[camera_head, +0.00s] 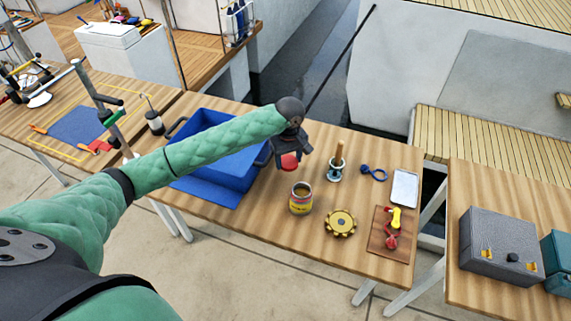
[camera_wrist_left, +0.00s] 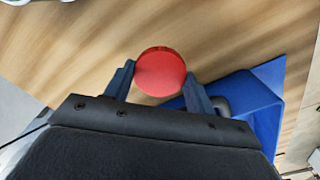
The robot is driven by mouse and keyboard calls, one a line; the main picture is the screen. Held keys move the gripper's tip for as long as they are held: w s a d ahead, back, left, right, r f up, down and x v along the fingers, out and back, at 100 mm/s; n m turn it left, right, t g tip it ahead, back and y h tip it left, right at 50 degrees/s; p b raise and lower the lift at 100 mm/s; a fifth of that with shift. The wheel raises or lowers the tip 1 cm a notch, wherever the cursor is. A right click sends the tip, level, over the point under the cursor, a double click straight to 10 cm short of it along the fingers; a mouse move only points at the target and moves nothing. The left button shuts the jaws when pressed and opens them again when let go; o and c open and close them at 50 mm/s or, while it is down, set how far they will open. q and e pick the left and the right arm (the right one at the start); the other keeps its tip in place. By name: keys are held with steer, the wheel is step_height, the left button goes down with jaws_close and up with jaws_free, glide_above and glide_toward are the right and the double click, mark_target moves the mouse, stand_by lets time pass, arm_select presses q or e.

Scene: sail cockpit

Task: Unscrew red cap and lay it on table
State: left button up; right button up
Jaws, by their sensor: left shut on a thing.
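My left gripper (camera_head: 290,157) is over the table (camera_head: 250,211), between the blue bin and the open jar. It is shut on a round red cap (camera_head: 290,162). In the left wrist view the red cap (camera_wrist_left: 160,72) sits between the two fingers of my left gripper (camera_wrist_left: 159,80), with its flat face toward the camera. The jar (camera_head: 300,200), with a yellow label, stands upright on the table below the gripper. Its mouth is open and shows brown contents. The cap is apart from the jar. My right gripper is not in view.
A blue bin (camera_head: 243,176) stands left of the gripper. Right of the jar are a gold gear (camera_head: 341,223), a wooden-handled tool (camera_head: 337,166), a blue shackle-like item (camera_head: 374,172), a white tray (camera_head: 404,188) and a brown board (camera_head: 380,238) with red and yellow pieces.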

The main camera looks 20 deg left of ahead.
mark_target(289, 175)
arm_select(q)
steer(key=shift+w+f, duration=0.25)
steer(key=shift+f, duration=0.65)
steer(key=f, duration=0.1)
steer(key=f+p, duration=0.1)
steer(key=shift+s+f, duration=0.2)
steer(key=shift+f, duration=0.1)
steer(key=shift+w+f, duration=0.1)
steer(key=shift+f, duration=0.5)
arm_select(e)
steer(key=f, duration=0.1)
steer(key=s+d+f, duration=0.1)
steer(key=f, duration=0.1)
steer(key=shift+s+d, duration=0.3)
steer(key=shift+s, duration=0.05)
arm_select(q)
steer(key=shift+p, duration=0.35)
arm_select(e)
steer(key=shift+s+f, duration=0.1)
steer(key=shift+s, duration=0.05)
arm_select(q)
steer(key=o, duration=1.1)
steer(key=shift+f, duration=0.1)
steer(key=shift+c, duration=0.2)
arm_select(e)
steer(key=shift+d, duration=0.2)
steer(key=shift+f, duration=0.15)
